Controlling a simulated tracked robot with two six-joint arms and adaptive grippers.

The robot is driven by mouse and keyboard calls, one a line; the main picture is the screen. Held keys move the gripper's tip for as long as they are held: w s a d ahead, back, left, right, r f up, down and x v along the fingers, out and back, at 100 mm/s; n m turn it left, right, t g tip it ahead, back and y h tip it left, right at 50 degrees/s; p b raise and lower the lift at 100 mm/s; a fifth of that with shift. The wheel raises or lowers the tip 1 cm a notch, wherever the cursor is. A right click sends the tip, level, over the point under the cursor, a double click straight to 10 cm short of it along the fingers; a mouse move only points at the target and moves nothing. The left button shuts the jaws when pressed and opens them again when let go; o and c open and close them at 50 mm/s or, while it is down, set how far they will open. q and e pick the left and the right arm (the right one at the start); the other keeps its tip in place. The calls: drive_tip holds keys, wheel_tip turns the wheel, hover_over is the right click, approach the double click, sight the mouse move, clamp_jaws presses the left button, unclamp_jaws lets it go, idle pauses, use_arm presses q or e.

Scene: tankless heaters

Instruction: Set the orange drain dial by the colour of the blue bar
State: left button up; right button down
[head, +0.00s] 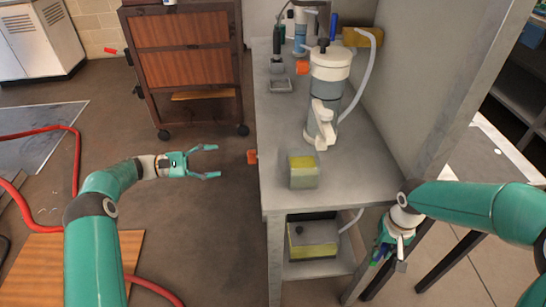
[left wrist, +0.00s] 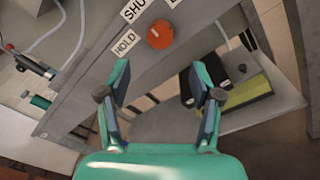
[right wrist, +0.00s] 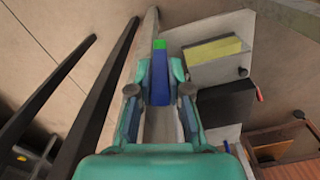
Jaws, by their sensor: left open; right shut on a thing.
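The orange drain dial (head: 252,157) sits on the left side of the bench. In the left wrist view the dial (left wrist: 160,36) is beside labels reading HOLD and SHU, the latter cut off, and a small pale mark shows on its face. My left gripper (head: 216,162) is open and empty, left of the dial and apart from it. My right gripper (head: 389,256) is low beside the bench's right leg. In the right wrist view it is shut on a blue bar (right wrist: 160,82) with a bright green end. The bar's far side is hidden.
The bench (head: 373,163) carries a white and grey heater (head: 328,80) and a yellow-green block (head: 302,170). A yellow-sided box (head: 313,240) rests on the lower shelf. A grey wall panel (head: 430,90) rises on the right.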

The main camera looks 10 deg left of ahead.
sight(252, 157)
drive_tip(key=shift+a+r, duration=0.2)
drive_tip(key=shift+r, duration=0.05)
use_arm(q)
drive_tip(key=x, duration=1)
drive_tip(key=c, duration=1)
drive_tip(key=shift+d, duration=0.1)
drive_tip(key=shift+c, duration=0.7)
use_arm(e)
drive_tip(key=shift+w+d, duration=0.1)
drive_tip(key=shift+f+b, duration=0.5)
drive_tip(key=shift+f, duration=0.25)
use_arm(q)
drive_tip(key=shift+f+m+h+b, duration=0.15)
drive_tip(key=shift+m+b, duration=3)
drive_tip(key=shift+b, duration=1.15)
drive_tip(key=shift+f+m+h+b, duration=0.15)
drive_tip(key=shift+m+b, duration=3)
drive_tip(key=shift+b, duration=1.1)
use_arm(e)
wheel_tip(252, 157, down, 17)
